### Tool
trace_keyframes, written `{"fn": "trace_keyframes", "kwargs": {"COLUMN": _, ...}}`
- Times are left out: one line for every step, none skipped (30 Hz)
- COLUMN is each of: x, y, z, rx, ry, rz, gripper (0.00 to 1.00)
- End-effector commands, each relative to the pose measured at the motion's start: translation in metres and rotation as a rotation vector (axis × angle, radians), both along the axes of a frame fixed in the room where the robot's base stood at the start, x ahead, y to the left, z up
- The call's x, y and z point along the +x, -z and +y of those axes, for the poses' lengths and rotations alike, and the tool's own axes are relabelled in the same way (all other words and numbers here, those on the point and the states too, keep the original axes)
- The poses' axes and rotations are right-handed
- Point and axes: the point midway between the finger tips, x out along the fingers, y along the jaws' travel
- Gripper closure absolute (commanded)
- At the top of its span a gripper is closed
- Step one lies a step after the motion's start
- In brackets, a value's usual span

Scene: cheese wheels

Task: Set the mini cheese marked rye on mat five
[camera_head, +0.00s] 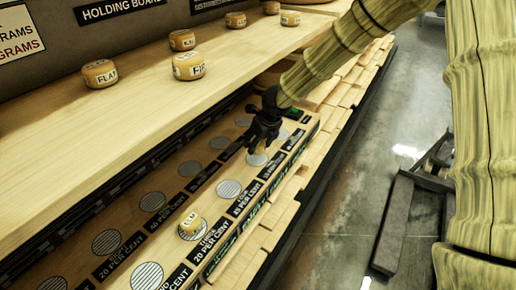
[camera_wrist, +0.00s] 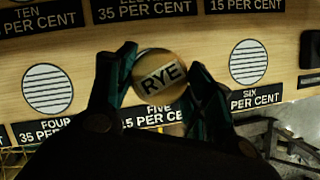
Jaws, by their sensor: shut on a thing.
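The mini cheese marked RYE (camera_wrist: 160,78) is a round tan disc with a black-lettered label. In the wrist view it sits between the two fingers of my gripper (camera_wrist: 160,85), which is shut on it. The label FIVE, 15 PER CENT (camera_wrist: 155,116) is just below the cheese; the cheese covers mat five in that view. In the head view my gripper (camera_head: 262,138) is directly over striped mat five (camera_head: 257,160), and the cheese is hard to make out there. I cannot tell whether the cheese touches the mat.
Mat four (camera_wrist: 47,88) and mat six (camera_wrist: 249,61) are bare on either side. A mini cheese marked ELM (camera_head: 190,222) stands on mat three. Several other mini cheeses, one marked FLAX (camera_head: 99,74), stand on the upper holding board (camera_head: 60,125). Its front edge overhangs the mats.

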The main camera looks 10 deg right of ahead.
Motion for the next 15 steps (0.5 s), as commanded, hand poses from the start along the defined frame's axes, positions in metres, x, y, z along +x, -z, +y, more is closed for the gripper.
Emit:
{"fn": "trace_keyframes", "kwargs": {"x": 0.000, "y": 0.002, "z": 0.000, "rx": -0.001, "ry": -0.001, "rz": 0.001, "gripper": 0.73}}
{"fn": "trace_keyframes", "kwargs": {"x": 0.000, "y": 0.004, "z": 0.000, "rx": -0.002, "ry": -0.001, "rz": 0.001, "gripper": 0.73}}
{"fn": "trace_keyframes", "kwargs": {"x": 0.000, "y": 0.008, "z": 0.000, "rx": -0.004, "ry": -0.002, "rz": 0.002, "gripper": 0.73}}
{"fn": "trace_keyframes", "kwargs": {"x": 0.000, "y": 0.011, "z": 0.000, "rx": -0.004, "ry": -0.002, "rz": 0.003, "gripper": 0.73}}
{"fn": "trace_keyframes", "kwargs": {"x": 0.000, "y": 0.015, "z": 0.000, "rx": -0.003, "ry": -0.002, "rz": 0.003, "gripper": 0.73}}
{"fn": "trace_keyframes", "kwargs": {"x": 0.000, "y": 0.019, "z": 0.000, "rx": -0.005, "ry": -0.003, "rz": 0.002, "gripper": 0.73}}
{"fn": "trace_keyframes", "kwargs": {"x": 0.000, "y": 0.022, "z": 0.000, "rx": -0.005, "ry": -0.003, "rz": 0.002, "gripper": 0.73}}
{"fn": "trace_keyframes", "kwargs": {"x": 0.000, "y": 0.025, "z": 0.000, "rx": -0.004, "ry": -0.002, "rz": 0.003, "gripper": 0.73}}
{"fn": "trace_keyframes", "kwargs": {"x": 0.000, "y": 0.028, "z": 0.000, "rx": -0.004, "ry": -0.002, "rz": 0.003, "gripper": 0.73}}
{"fn": "trace_keyframes", "kwargs": {"x": 0.000, "y": 0.030, "z": 0.000, "rx": -0.003, "ry": -0.002, "rz": 0.002, "gripper": 0.73}}
{"fn": "trace_keyframes", "kwargs": {"x": 0.000, "y": 0.032, "z": 0.001, "rx": -0.003, "ry": -0.002, "rz": 0.001, "gripper": 0.73}}
{"fn": "trace_keyframes", "kwargs": {"x": 0.000, "y": 0.034, "z": 0.000, "rx": -0.002, "ry": -0.001, "rz": 0.001, "gripper": 0.73}}
{"fn": "trace_keyframes", "kwargs": {"x": 0.000, "y": 0.034, "z": 0.000, "rx": -0.002, "ry": -0.001, "rz": 0.001, "gripper": 0.73}}
{"fn": "trace_keyframes", "kwargs": {"x": 0.000, "y": 0.035, "z": 0.000, "rx": -0.002, "ry": -0.001, "rz": 0.001, "gripper": 0.73}}
{"fn": "trace_keyframes", "kwargs": {"x": 0.000, "y": 0.035, "z": 0.000, "rx": -0.002, "ry": -0.001, "rz": 0.000, "gripper": 0.73}}
